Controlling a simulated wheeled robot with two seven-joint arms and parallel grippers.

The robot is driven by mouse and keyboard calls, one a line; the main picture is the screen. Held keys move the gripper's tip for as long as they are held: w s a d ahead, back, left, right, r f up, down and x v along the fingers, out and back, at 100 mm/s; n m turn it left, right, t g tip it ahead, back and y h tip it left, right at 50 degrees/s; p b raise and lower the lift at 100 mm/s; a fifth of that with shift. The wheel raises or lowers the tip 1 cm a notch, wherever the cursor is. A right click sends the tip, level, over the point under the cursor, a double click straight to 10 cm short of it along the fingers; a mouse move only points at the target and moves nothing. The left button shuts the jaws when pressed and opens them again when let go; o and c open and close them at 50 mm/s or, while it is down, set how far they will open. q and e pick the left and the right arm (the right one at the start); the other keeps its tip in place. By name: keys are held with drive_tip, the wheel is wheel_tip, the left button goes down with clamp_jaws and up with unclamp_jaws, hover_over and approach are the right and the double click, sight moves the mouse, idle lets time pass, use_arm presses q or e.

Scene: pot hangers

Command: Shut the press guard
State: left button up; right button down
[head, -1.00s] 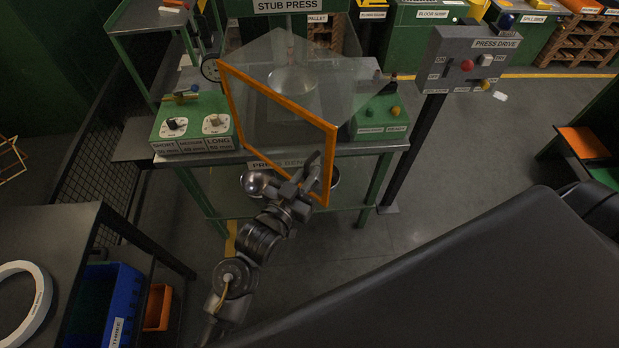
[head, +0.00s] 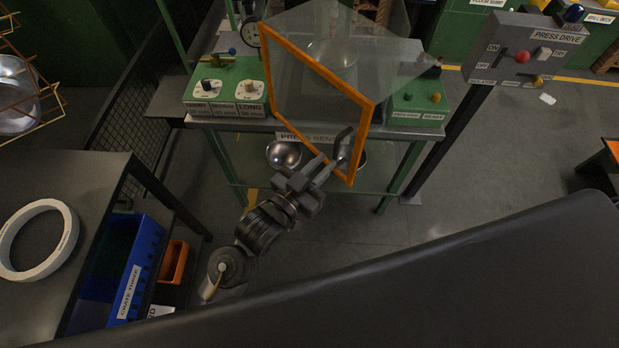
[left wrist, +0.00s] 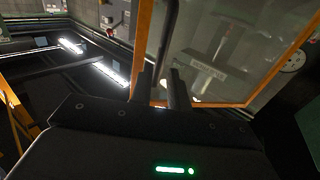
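The press guard (head: 367,135) is an orange frame with clear panels, standing out at an angle in front of the stub press in the head view. It also shows in the left wrist view (left wrist: 143,40). Its dark handle (head: 345,138) is near the frame's lower right side; a dark bar, apparently this handle, shows in the wrist view (left wrist: 168,30). My left gripper (head: 330,164) is at the handle's lower end. Its fingers (left wrist: 160,82) are apart, with the bar in line with the gap; contact is unclear. My right gripper is out of view.
The press bench (head: 300,126) carries a green box with dials (head: 225,92) at left. The press drive panel (head: 525,50) stands on a post at right. At left are a table with a white ring (head: 62,258) and a blue crate (head: 135,275). Open floor lies at right.

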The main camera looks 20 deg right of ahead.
use_arm(q)
drive_tip(key=shift+b+v, duration=0.45)
drive_tip(key=shift+v, duration=2.2)
